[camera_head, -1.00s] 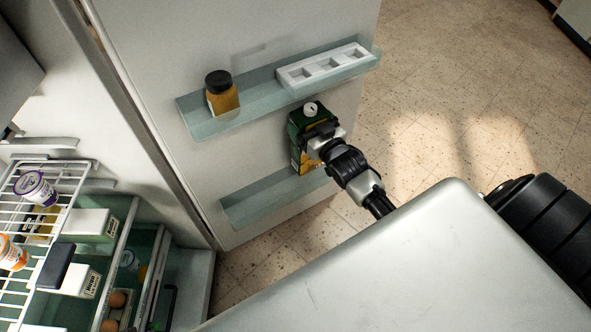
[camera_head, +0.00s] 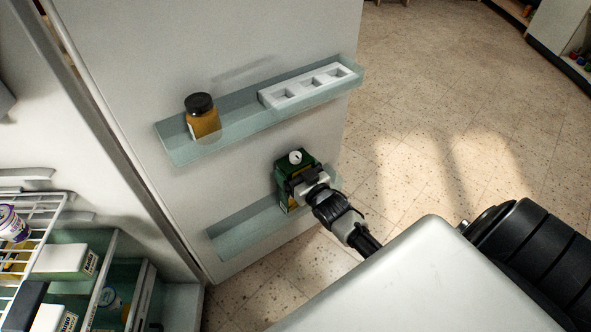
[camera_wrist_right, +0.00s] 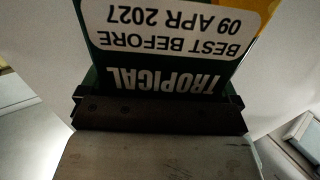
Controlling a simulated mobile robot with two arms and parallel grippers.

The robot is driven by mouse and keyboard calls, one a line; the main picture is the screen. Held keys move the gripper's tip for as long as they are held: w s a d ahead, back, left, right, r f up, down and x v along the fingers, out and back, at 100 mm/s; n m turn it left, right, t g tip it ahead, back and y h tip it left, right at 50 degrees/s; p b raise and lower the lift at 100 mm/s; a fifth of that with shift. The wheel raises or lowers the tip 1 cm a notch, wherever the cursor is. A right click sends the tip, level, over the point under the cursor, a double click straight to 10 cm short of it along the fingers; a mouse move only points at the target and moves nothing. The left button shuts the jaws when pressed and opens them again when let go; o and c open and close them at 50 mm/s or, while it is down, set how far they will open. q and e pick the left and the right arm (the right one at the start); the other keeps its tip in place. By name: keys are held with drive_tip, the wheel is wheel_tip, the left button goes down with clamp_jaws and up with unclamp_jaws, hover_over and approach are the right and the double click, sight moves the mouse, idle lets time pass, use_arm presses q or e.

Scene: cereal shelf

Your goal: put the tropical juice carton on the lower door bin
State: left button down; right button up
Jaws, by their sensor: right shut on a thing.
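The tropical juice carton (camera_head: 290,168) is dark green with a white round cap, upright or nearly so. My right gripper (camera_head: 301,185) is shut on it. The carton is at the lower door bin (camera_head: 240,224), a translucent bluish bin on the fridge door, toward its right part. The arm hides the carton's lower right, so I cannot tell whether its base rests on the bin floor. In the right wrist view the carton (camera_wrist_right: 160,80) fills the jaws, its "TROPICAL" and "BEST BEFORE 09 APR 2027" print upside down. My left gripper is not in view.
The upper door bin (camera_head: 190,152) holds a dark-lidded amber jar (camera_head: 203,122) and a white tray (camera_head: 310,88) with square recesses. The lower bin's left part is empty. A wire shelf (camera_head: 40,215) and drawers with cartons are at left. A pale panel (camera_head: 420,280) fills the lower right.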

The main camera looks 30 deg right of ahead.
drive_tip(key=o, duration=1.5)
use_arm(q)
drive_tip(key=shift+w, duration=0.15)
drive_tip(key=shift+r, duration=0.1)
use_arm(e)
drive_tip(key=shift+r, duration=0.1)
drive_tip(key=s+p, duration=0.2)
drive_tip(key=s, duration=0.9)
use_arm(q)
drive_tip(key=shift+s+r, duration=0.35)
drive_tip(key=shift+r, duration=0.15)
use_arm(e)
drive_tip(key=s+a+r+g, duration=0.1)
drive_tip(key=s+a+g, duration=0.3)
drive_tip(key=s+g, duration=0.1)
drive_tip(key=s+a+r+n+g, duration=0.1)
drive_tip(key=s+a+g, duration=0.3)
drive_tip(key=s, duration=0.2)
drive_tip(key=s+a+r+n+g, duration=0.1)
drive_tip(key=s+a+r+g, duration=0.1)
drive_tip(key=s+g, duration=0.3)
drive_tip(key=shift+s+a+g, duration=0.2)
drive_tip(key=shift+a+g, duration=0.1)
drive_tip(key=shift+a, duration=0.6)
